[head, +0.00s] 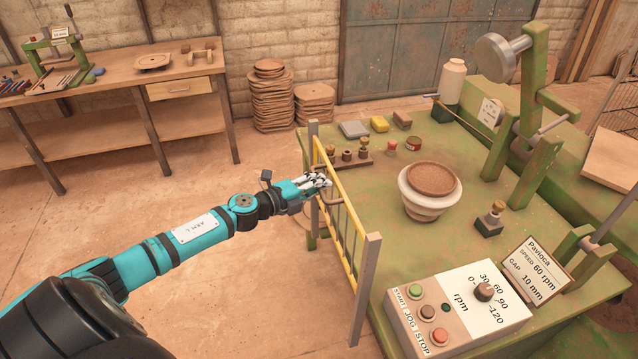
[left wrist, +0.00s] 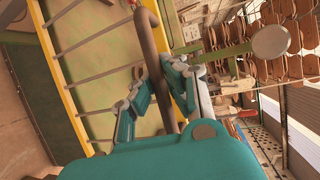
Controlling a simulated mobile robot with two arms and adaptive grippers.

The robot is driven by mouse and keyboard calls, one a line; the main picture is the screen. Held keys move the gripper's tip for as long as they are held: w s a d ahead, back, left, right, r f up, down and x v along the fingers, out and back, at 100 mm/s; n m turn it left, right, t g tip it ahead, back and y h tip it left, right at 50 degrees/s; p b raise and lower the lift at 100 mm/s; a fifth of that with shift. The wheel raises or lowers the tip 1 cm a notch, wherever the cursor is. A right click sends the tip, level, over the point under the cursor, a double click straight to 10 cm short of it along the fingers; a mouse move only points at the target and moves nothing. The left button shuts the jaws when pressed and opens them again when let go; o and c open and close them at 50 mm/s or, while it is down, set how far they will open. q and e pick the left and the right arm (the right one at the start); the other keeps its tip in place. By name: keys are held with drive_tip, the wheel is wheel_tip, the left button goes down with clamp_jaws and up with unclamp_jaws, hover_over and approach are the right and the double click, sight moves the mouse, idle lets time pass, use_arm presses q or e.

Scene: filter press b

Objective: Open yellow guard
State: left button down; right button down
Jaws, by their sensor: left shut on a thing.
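The yellow guard (head: 341,187) is a barred panel between two grey posts along the left edge of the green press table. It stands upright across that edge. My left gripper (head: 318,182) reaches it from the left, near the far post. In the left wrist view the guard's yellow rail (left wrist: 61,78) and thin bars are close. There my left gripper (left wrist: 160,95) has its fingers on both sides of a brown handle bar (left wrist: 152,50) and is shut on it. The fingers hide part of the handle. My right gripper is not in view.
The green table (head: 375,195) holds a white bowl with a brown disc (head: 433,180) and a control box (head: 460,305) at the front. A wooden bench (head: 110,85) and stacked discs (head: 272,95) stand behind. The floor left of the guard is clear.

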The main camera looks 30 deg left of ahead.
use_arm(q)
wheel_tip(320, 180, down, 21)
drive_tip(key=b, duration=1.5)
drive_tip(key=c, duration=1.3)
unclamp_jaws()
drive_tip(key=shift+s+r, duration=0.1)
drive_tip(key=shift+r, duration=0.05)
drive_tip(key=shift+c, duration=0.2)
drive_tip(key=v, duration=1.2)
drive_tip(key=shift+a, duration=0.1)
